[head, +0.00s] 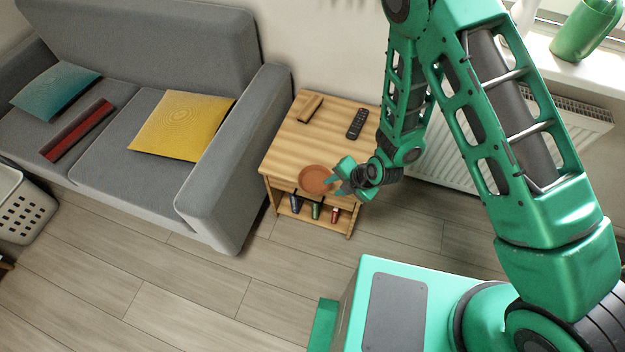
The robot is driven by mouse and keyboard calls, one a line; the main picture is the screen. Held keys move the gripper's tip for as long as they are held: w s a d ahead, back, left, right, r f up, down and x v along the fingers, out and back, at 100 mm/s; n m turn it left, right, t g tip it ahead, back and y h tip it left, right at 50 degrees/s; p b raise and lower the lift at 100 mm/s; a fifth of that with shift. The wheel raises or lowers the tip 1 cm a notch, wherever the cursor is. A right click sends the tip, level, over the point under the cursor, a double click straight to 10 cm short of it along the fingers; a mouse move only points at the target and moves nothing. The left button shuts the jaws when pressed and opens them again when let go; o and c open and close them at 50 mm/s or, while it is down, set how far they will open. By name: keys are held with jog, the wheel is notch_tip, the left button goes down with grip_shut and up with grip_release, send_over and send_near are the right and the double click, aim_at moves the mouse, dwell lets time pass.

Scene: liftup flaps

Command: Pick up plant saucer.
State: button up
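The plant saucer (314,179) is a round, shallow, terracotta-coloured dish in the head view. It lies on the front part of the wooden side table (290,144), close to the front edge. My gripper (336,176) is at the saucer's right side, with its fingertips at or very near the rim. The arm partly covers the table's right front corner. I cannot tell whether the fingers touch the saucer or how far apart they are.
A black remote (357,124) and a small wooden block (310,108) lie on the table's back part. Several small bottles (315,210) stand on its lower shelf. A grey sofa (220,150) is left, a radiator (450,150) right. The floor in front is clear.

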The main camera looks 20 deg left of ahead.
aim_at(321, 191)
jog(key=shift+x, duration=3.8)
jog(key=shift+d, duration=0.1)
grip_shut()
